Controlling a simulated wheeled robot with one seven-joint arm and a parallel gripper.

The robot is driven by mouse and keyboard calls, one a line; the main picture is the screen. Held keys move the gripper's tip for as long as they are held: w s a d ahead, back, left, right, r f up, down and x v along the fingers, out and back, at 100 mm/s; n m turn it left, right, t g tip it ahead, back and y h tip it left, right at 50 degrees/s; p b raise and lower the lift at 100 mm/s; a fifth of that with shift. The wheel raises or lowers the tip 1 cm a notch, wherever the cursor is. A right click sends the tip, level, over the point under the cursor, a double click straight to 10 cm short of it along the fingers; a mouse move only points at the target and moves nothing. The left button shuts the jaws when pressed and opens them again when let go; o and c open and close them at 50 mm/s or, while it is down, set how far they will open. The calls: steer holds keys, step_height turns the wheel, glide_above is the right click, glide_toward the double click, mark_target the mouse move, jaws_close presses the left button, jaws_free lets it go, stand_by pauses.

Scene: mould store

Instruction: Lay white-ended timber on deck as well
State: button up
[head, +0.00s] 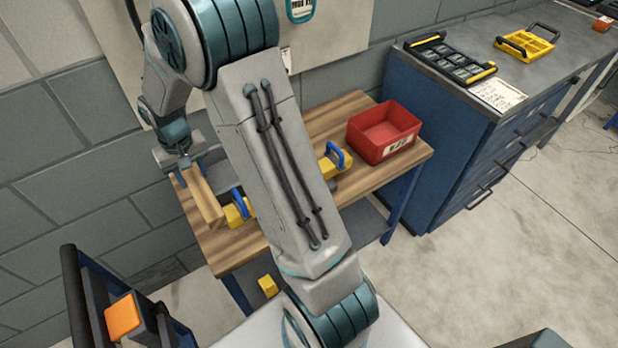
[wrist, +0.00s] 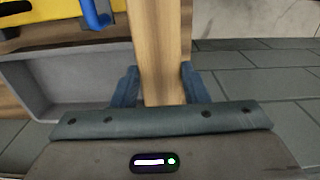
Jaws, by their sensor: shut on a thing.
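My gripper (head: 186,163) is shut on a long pale timber (head: 203,198) at the left end of the wooden bench (head: 390,182). The timber reaches from the jaws toward the front of the bench. In the wrist view the timber (wrist: 160,50) runs straight away between my two fingers (wrist: 158,88). No white end shows on it; the end by the jaws is hidden. I cannot tell whether it touches the bench top. A yellow block with a blue handle (head: 238,212) is just right of the timber. I cannot tell which surface is the deck.
A grey tray (wrist: 45,85) is beside the timber in the wrist view. A second yellow, blue-handled block (head: 335,162) and a red bin (head: 383,132) stand farther right on the bench. A block wall (head: 60,110) is close on the left. My arm hides the bench's middle.

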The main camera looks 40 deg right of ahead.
steer(key=a+f+b, duration=0.2)
steer(key=b, duration=0.2)
steer(key=shift+w, duration=0.15)
steer(key=shift+a+r+b, duration=0.1)
steer(key=shift+a+b, duration=0.15)
steer(key=shift+b, duration=0.15)
glide_above(202, 217)
step_height(202, 217, down, 10)
steer(key=shift+f, duration=0.25)
steer(key=o, duration=0.9)
steer(key=shift+r, duration=0.1)
